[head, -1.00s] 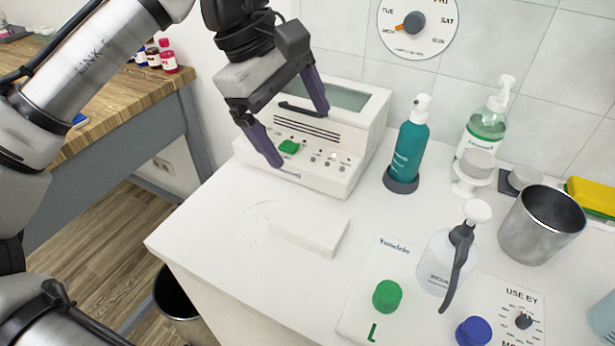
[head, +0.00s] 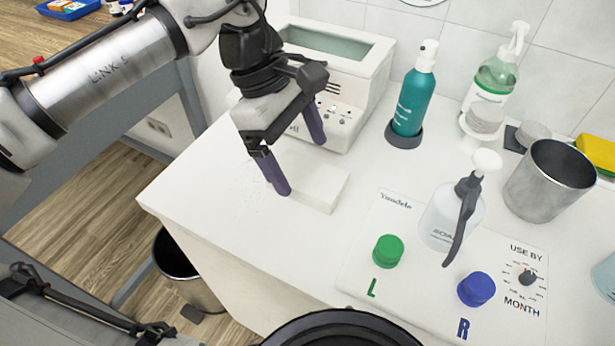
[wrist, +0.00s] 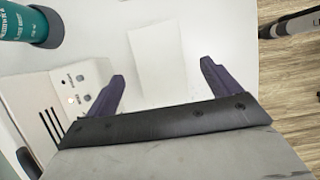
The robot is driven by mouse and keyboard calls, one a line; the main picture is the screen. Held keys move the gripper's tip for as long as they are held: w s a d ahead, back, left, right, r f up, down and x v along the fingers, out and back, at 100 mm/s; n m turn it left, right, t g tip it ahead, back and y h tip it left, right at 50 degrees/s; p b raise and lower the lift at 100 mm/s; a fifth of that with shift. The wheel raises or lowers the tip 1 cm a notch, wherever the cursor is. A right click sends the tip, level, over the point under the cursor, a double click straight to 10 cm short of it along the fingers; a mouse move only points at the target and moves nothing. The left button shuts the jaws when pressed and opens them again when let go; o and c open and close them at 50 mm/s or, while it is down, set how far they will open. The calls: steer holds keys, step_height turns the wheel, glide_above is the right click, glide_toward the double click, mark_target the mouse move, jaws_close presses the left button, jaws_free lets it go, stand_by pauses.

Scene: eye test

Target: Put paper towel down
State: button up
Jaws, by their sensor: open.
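A flat white rectangular block, seemingly the folded paper towel (head: 322,190), lies on the white counter (head: 210,205) in the head view. It also shows in the wrist view (wrist: 160,55), ahead of and between the fingertips. My gripper (head: 301,165) has its purple fingers spread wide, with nothing between them that I can see held. In the head view one finger overlaps the block's left end; I cannot tell whether it touches. The fingers also show in the wrist view (wrist: 163,72).
A white machine (head: 345,85) stands behind my gripper. A teal spray bottle (head: 410,100), a green pump bottle (head: 497,75), a white dispenser (head: 440,215) and a metal cup (head: 545,185) stand to the right. A bin (head: 195,285) is below the counter's left edge.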

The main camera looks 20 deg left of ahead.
mark_target(307, 174)
steer(key=shift+x, duration=1.55)
steer(key=shift+a, duration=0.15)
steer(key=shift+c, duration=0.4)
steer(key=c, duration=1)
steer(key=shift+c, duration=0.2)
